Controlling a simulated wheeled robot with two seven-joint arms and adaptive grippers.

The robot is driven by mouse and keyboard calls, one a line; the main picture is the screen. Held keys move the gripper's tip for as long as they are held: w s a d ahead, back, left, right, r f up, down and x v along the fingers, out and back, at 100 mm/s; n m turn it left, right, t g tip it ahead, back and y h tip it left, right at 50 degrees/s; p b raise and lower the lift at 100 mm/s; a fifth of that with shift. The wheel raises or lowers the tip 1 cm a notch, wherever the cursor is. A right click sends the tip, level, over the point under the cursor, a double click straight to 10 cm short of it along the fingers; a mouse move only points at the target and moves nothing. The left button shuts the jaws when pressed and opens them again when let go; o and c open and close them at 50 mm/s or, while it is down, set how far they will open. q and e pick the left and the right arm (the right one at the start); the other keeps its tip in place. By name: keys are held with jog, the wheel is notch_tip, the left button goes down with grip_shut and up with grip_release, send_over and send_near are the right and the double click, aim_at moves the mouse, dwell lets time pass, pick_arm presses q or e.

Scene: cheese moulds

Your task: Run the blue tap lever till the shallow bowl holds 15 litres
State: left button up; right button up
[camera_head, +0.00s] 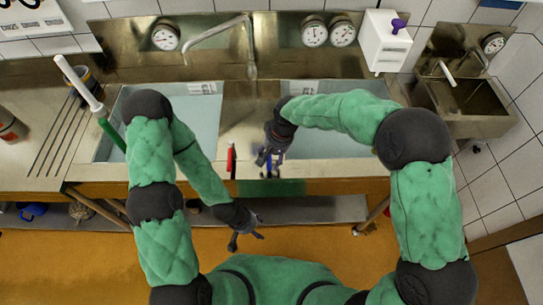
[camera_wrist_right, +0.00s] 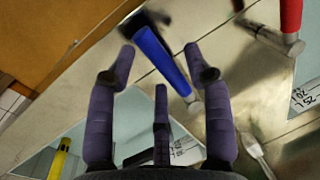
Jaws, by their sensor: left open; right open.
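The blue tap lever (camera_wrist_right: 160,58) lies between the spread fingers of my right gripper (camera_wrist_right: 155,65) in the right wrist view. I cannot tell whether they touch it. In the head view the right gripper (camera_head: 268,157) is open at the sink's front edge, and the blue lever (camera_head: 268,168) is partly hidden by it. The red lever (camera_head: 231,158) stands to its left. The sink has a left basin (camera_head: 200,112) and a right basin (camera_head: 325,143), both pale blue inside; I cannot tell which is shallower. My left gripper (camera_head: 243,236) is open and empty, low before the sink.
Gauges (camera_head: 165,36) sit on the back panel. A white box (camera_head: 384,42) with a purple knob and a small side sink (camera_head: 465,98) are at the right. A white-and-green stick (camera_head: 80,85) leans at the left basin.

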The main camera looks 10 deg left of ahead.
notch_tip(320, 180, up, 12)
jog(key=d, duration=0.2)
jog(key=shift+w+d+f, duration=0.15)
pick_arm(q)
jog(key=shift+s, duration=0.1)
pick_arm(e)
jog(key=shift+f, duration=0.1)
dwell(1.9)
